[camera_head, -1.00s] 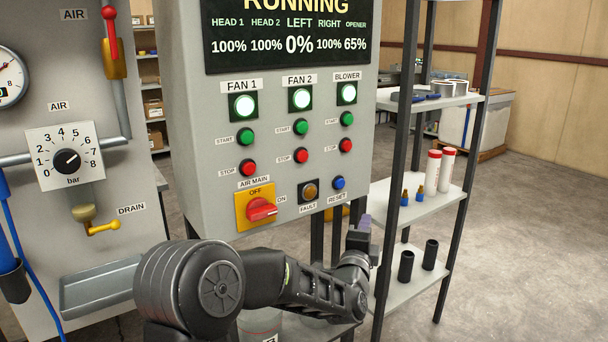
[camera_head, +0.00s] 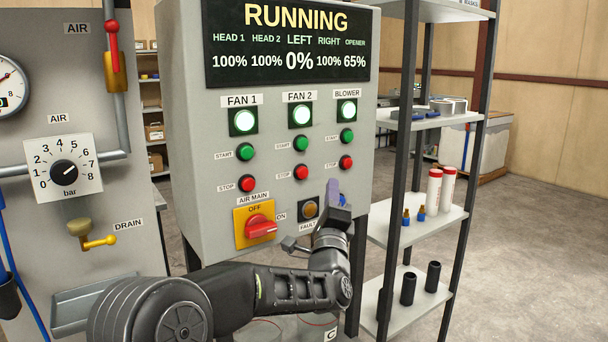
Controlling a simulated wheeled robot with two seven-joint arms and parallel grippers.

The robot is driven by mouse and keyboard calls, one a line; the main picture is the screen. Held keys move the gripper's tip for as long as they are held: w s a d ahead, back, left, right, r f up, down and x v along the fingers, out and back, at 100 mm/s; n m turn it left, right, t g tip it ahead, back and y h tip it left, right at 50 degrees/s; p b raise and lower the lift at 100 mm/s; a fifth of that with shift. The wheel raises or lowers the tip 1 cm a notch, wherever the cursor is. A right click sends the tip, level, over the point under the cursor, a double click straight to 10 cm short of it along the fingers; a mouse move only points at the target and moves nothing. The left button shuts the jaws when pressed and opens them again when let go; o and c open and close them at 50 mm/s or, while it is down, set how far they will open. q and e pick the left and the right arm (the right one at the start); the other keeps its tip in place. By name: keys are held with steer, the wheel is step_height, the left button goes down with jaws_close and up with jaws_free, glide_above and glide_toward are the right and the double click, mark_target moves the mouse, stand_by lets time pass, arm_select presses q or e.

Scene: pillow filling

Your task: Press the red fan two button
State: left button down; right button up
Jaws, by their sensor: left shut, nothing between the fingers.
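The red fan two stop button (camera_head: 301,172) is on the grey control panel (camera_head: 207,200), under the FAN 2 label and its green start button (camera_head: 301,143). The white FAN 2 lamp (camera_head: 301,115) is lit. My left gripper (camera_head: 333,190) is shut and empty, with its fingertips pointing up. In the picture it is below and to the right of the red fan two button, just under the red blower button (camera_head: 346,162). It covers part of the blue reset button and its label. Whether it touches the panel I cannot tell. My right gripper is not in view.
The red fan one stop button (camera_head: 248,184) and the red air main switch (camera_head: 260,227) are on the same panel. A display (camera_head: 290,45) above reads RUNNING. A shelf rack (camera_head: 425,225) with bottles stands close on the right.

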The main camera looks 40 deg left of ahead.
mark_target(308, 169)
arm_select(q)
steer(key=shift+w+a, duration=0.4)
steer(key=shift+a, duration=0.85)
steer(key=shift+w+a, duration=0.35)
steer(key=shift+a, duration=0.95)
steer(key=shift+w+a, duration=0.4)
steer(key=shift+a, duration=0.85)
steer(key=shift+a, duration=0.1)
steer(key=shift+w+a, duration=0.15)
steer(key=shift+a, duration=0.15)
steer(key=shift+w+a, duration=0.1)
steer(key=shift+a, duration=0.4)
steer(key=shift+s+d+b, duration=0.3)
steer(key=shift+d+b, duration=0.1)
steer(key=shift+d, duration=0.45)
steer(key=shift+d, duration=0.15)
